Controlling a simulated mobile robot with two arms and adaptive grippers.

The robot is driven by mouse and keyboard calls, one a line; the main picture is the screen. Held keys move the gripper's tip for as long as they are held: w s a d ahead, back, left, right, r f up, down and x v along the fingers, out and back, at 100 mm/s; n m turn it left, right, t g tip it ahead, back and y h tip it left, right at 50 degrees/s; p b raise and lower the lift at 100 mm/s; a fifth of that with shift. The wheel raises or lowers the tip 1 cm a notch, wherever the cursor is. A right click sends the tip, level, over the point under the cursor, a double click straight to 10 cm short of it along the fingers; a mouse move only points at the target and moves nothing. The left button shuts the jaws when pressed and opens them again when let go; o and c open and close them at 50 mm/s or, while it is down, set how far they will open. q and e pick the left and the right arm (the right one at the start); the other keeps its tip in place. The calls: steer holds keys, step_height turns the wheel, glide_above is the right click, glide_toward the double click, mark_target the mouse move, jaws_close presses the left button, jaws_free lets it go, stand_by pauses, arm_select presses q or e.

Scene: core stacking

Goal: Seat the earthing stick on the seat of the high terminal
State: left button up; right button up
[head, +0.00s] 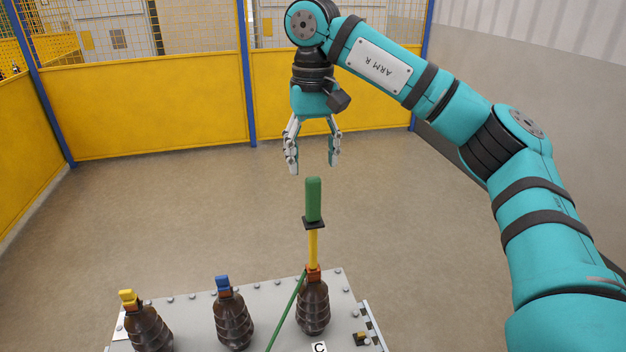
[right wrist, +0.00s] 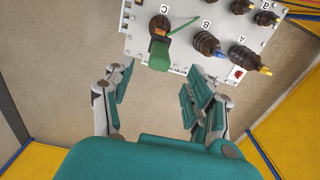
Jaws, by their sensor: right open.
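The earthing stick (head: 314,202) stands upright with a green handle, a black guard and a yellow shaft. Its orange-brown lower end is at the top of the brown ribbed terminal (head: 313,307) by the C label; I cannot tell how firmly it sits there. A green cable runs down from this end. My right gripper (head: 314,167) is open and empty just above the handle, fingers pointing down, apart from it. In the right wrist view the green handle (right wrist: 159,55) shows beyond the open fingers, roughly between them. My left gripper is not in view.
The grey bolted top (head: 268,305) carries other ribbed terminals, one blue-capped (head: 234,318) and one yellow-capped (head: 148,328). Smaller terminals (right wrist: 266,18) show in the right wrist view. Yellow fence panels (head: 150,107) stand behind. The floor between is clear.

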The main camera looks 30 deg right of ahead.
steer(key=shift+r, duration=2.15)
